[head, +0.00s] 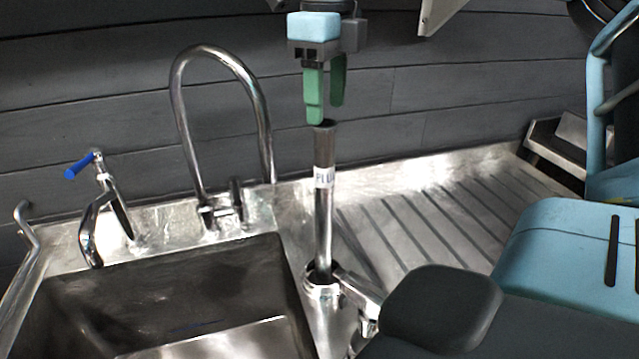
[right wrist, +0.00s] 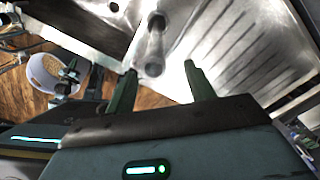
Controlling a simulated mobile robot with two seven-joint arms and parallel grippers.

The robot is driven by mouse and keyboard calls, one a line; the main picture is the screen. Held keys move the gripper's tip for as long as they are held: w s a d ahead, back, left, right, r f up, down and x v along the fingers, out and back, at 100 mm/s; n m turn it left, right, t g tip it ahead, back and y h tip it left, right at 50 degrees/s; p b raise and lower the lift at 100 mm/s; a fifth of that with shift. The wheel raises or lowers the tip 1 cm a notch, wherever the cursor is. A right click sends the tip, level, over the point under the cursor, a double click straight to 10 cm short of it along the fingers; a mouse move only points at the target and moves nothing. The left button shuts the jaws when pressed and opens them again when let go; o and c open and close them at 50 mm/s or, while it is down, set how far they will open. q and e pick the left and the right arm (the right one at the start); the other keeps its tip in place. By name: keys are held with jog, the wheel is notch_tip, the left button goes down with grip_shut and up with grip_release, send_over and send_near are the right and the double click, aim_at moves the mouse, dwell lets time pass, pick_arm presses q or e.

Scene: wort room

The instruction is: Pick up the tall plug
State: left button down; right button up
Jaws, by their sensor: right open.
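The tall plug (head: 324,215) is a slim steel tube with a dark top and a white label. It stands nearly upright in a ring holder (head: 322,290) beside the sink's right edge. My right gripper (head: 326,112) has green fingers that point down. It is open and empty, with its fingertips at about the height of the plug's top; the exact gap is unclear. The right wrist view shows the plug (right wrist: 155,48) end-on, just past the space between the two spread fingertips (right wrist: 160,68).
The sink basin (head: 165,290) lies left of the plug, with a curved tap (head: 264,120) and a blue-handled tap (head: 85,165) behind it. A grooved drainboard (head: 430,225) to the right is clear. A round pale container (right wrist: 46,73) is at the left in the wrist view.

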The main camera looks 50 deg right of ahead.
aim_at(324, 147)
jog(key=shift+s, duration=0.1)
jog(key=shift+s+a+f, duration=0.1)
jog(key=shift+f, duration=1.25)
jog(key=shift+a+f+p, duration=0.15)
jog(key=shift+f+p, duration=0.1)
jog(key=shift+f, duration=1.05)
jog(key=shift+a+f+p, duration=0.15)
jog(key=shift+f+p, duration=0.1)
jog(key=shift+f, duration=1)
jog(key=shift+c, duration=0.2)
grip_shut()
